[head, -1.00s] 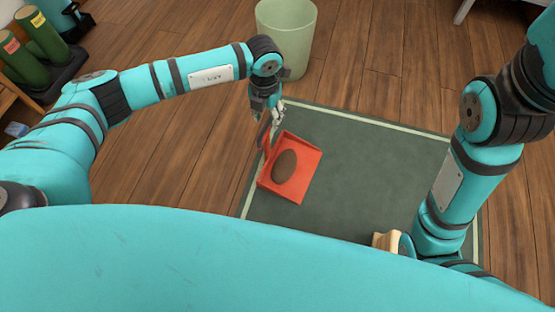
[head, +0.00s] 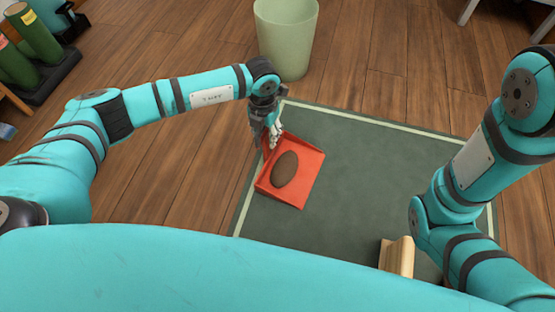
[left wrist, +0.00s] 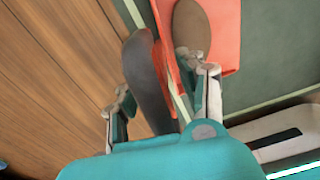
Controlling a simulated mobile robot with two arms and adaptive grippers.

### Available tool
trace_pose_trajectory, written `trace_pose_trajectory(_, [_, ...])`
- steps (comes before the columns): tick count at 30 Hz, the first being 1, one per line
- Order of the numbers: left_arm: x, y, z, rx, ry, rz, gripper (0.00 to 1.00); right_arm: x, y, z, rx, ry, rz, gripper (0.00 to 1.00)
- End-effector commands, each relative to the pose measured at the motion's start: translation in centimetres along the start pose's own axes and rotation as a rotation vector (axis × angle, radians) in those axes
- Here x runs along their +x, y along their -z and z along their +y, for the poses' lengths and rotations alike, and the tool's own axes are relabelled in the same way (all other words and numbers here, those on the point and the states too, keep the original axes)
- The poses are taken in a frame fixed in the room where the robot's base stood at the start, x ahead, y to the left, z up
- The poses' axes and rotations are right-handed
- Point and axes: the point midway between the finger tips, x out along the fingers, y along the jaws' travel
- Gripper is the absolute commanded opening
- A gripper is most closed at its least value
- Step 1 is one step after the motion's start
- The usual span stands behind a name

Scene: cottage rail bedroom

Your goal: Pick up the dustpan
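The red dustpan (head: 308,158) lies on the green rug with a brown oval patch (head: 284,168) on its pan. In the left wrist view the red pan (left wrist: 228,45) shows at top centre. My left gripper (head: 271,138) is at the dustpan's far left corner, over its handle side. In the left wrist view this gripper (left wrist: 162,100) has its fingers apart. A dark grey curved shape (left wrist: 147,85) and a red strip lie between them; I cannot tell whether the fingers touch anything. My right gripper is not in view.
The green rug (head: 370,180) is clear right of the dustpan. A pale green bin (head: 286,40) stands behind the left gripper. A tan wooden piece (head: 397,257) is at the rug's front right. Dark green boots (head: 38,38) stand at the far left.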

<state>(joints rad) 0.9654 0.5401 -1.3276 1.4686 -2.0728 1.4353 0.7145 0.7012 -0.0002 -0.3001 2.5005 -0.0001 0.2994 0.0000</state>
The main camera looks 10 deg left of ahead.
Motion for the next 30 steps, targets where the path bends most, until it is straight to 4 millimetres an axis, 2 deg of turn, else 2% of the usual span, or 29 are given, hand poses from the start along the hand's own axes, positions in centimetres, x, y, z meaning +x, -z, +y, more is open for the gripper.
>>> trace_pose_trajectory(4, [-0.09,0.0,-0.01,0.0,0.0,0.0,0.4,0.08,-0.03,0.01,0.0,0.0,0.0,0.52])
trace_pose_trajectory(13, [-0.09,-0.01,-0.02,0.0,0.0,0.0,0.01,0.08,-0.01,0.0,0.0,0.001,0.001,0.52])
trace_pose_trajectory(30, [-0.19,-0.07,-0.02,0.0,0.001,-0.002,0.0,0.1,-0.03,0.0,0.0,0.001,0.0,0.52])
